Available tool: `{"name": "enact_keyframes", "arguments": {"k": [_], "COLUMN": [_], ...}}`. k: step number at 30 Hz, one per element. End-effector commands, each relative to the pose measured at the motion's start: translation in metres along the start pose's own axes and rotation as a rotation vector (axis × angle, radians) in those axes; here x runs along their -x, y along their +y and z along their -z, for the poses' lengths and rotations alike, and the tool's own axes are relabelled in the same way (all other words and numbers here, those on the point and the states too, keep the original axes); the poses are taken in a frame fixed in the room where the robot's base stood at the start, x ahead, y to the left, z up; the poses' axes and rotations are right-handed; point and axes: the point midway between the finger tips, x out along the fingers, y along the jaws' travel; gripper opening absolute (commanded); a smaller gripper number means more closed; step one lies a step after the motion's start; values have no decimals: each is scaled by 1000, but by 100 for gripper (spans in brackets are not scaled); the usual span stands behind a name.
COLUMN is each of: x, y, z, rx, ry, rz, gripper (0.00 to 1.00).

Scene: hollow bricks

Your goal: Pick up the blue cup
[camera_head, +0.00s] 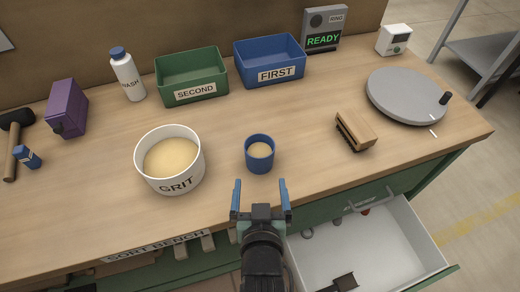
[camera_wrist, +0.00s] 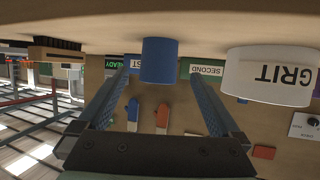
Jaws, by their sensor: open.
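The blue cup (camera_head: 259,160) stands upright on the wooden bench near its front edge, with a tan filling or inside showing at the top. My gripper (camera_head: 260,187) is open and empty, just in front of the cup, its two blue fingers pointing toward it. In the wrist view, which is upside down, the cup (camera_wrist: 159,61) appears between and beyond the fingertips of my gripper (camera_wrist: 162,78). I see no contact between the fingers and the cup.
A white GRIT bowl (camera_head: 186,180) stands left of the cup; a brush (camera_head: 357,129) lies to the right. Green SECOND bin (camera_head: 191,77) and blue FIRST bin (camera_head: 270,58) stand behind. A grey turntable (camera_head: 405,95) is at right. An open drawer (camera_head: 410,225) juts out below the bench.

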Motion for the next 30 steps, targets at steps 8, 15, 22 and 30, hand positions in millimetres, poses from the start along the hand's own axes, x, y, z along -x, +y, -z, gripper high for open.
{"name": "enact_keyframes", "arguments": {"k": [8,15,22,30], "x": [-48,-63,-94,-111], "y": [1,1,1,1], "z": [2,3,11,9], "rx": [0,0,0,0], "ry": [4,4,5,3], "rz": [-1,-1,0,0], "gripper": [100,100,100,100]}}
